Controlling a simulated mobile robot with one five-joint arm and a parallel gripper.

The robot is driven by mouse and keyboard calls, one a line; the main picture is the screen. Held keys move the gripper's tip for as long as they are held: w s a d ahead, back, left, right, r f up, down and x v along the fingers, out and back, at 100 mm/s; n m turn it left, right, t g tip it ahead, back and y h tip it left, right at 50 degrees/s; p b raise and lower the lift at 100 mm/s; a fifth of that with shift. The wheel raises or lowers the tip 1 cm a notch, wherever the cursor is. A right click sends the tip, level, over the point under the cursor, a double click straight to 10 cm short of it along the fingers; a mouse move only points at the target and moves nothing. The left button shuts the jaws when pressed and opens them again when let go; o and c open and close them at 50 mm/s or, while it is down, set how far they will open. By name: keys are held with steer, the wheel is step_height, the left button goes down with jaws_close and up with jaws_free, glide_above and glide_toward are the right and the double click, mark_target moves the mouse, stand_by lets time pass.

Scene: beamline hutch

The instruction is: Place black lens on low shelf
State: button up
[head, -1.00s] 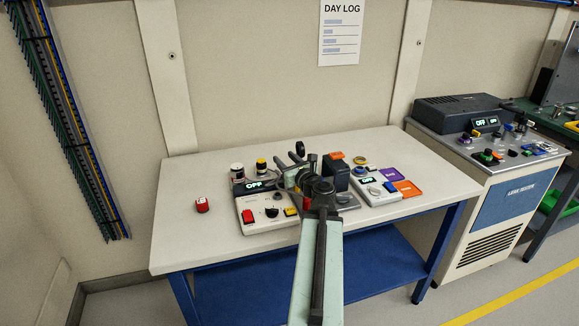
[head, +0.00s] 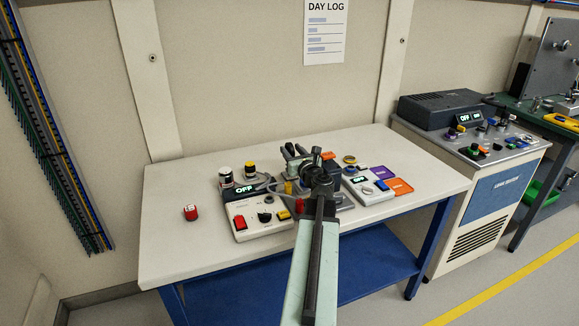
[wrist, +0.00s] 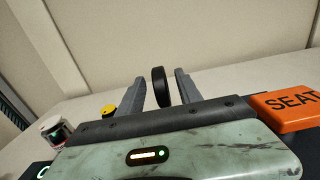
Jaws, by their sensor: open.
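The black lens (wrist: 159,88) is a dark, thick disc seen nearly edge-on in the wrist view. It stands upright between the two grey fingers of my gripper (wrist: 161,78), with a gap visible on each side. In the head view my gripper (head: 292,150) reaches over the back middle of the table, and I cannot clearly make out the lens there among the arm parts. My gripper is open. A low blue shelf (head: 250,290) lies under the table, partly hidden by my arm.
A chiller cabinet (head: 480,200) stands right. The table's left end is mostly clear.

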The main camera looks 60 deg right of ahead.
steer(key=shift+x, duration=1.2)
steer(key=shift+s, duration=0.1)
steer(key=shift+c, duration=0.3)
jaws_close()
